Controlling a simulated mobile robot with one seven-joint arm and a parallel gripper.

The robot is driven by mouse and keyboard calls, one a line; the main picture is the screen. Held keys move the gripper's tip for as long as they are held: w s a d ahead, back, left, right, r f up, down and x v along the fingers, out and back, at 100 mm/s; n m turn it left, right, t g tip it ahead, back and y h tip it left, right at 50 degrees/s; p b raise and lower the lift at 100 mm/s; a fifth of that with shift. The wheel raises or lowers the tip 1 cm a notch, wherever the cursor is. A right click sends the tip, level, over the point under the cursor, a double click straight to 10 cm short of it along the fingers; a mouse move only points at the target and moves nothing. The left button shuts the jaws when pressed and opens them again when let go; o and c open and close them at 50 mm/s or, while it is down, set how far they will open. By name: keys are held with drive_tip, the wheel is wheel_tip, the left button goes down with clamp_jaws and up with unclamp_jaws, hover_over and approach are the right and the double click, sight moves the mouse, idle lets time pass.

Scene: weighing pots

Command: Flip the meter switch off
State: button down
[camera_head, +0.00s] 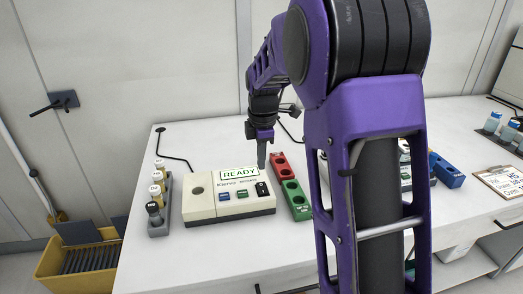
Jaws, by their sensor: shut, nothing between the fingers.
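The meter (231,207) is a cream box on the white table, with a lit display (239,173) reading READY in green. The switch's position is too small to tell. My gripper (262,166) is shut and empty, pointing down just above the black switch. I cannot tell whether the fingertips touch it.
A red block (281,166) and a green block (296,199) with holes stand right of the meter. A grey rack (159,226) with several capped vials stands left. My arm hides the table's middle. A blue rack (448,172) and a clipboard (503,181) are at right.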

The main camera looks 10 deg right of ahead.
sight(261, 186)
drive_tip(key=f, duration=0.4)
drive_tip(key=w+f+b, duration=0.1)
drive_tip(key=f, duration=0.1)
drive_tip(key=shift+f, duration=0.4)
drive_tip(key=shift+f, duration=0.2)
drive_tip(key=shift+s+f, duration=0.1)
drive_tip(key=shift+s, duration=0.7)
drive_tip(key=shift+r, duration=0.2)
